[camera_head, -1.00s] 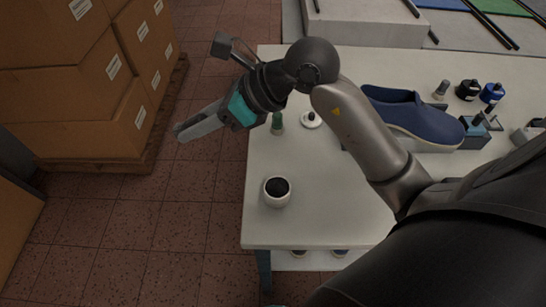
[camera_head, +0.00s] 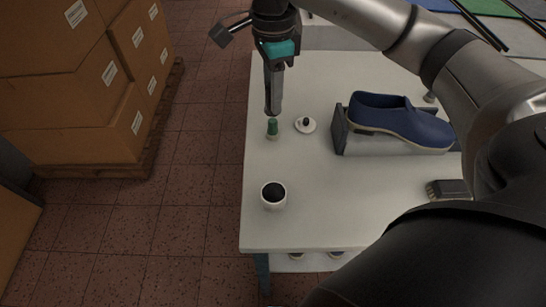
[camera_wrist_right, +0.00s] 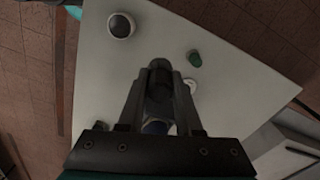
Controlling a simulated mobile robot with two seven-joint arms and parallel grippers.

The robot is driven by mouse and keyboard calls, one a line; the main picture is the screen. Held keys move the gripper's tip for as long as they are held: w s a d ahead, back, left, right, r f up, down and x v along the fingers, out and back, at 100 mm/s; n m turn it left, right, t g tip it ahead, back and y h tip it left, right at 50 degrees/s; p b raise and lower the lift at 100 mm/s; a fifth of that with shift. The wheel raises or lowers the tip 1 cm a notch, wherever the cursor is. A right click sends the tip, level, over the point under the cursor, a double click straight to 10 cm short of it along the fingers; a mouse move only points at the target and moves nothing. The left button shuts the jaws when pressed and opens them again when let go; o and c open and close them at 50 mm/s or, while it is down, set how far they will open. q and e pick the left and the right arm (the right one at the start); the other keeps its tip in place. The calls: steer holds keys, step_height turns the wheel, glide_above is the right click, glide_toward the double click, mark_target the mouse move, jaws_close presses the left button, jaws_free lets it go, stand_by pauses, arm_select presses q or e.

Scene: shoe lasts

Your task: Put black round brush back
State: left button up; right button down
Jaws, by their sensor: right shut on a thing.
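My right gripper (camera_head: 273,100) points down at the far left part of the table, beside and behind a small green-topped piece (camera_head: 272,128). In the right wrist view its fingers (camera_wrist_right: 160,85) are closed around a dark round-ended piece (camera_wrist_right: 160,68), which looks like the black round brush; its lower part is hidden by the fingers. A white pot (camera_head: 273,198) with black contents stands open at the front left of the table. A white lid (camera_head: 306,126) with a black knob lies right of the green-topped piece. My left gripper is not in view.
A blue shoe (camera_head: 402,122) sits on a grey stand on the white table (camera_head: 330,215). A dark block brush (camera_head: 449,190) lies at the right, partly hidden by my arm. Cartons (camera_head: 80,80) are stacked on a pallet at the left. The table's front middle is clear.

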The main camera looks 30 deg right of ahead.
step_height(320, 180, down, 19)
steer(key=shift+f+b, duration=0.1)
steer(key=shift+b, duration=0.7)
steer(key=c, duration=0.6)
jaws_free()
step_height(320, 180, up, 12)
steer(key=shift+r+p, duration=0.15)
steer(key=shift+p, duration=0.45)
steer(key=shift+a, duration=0.1)
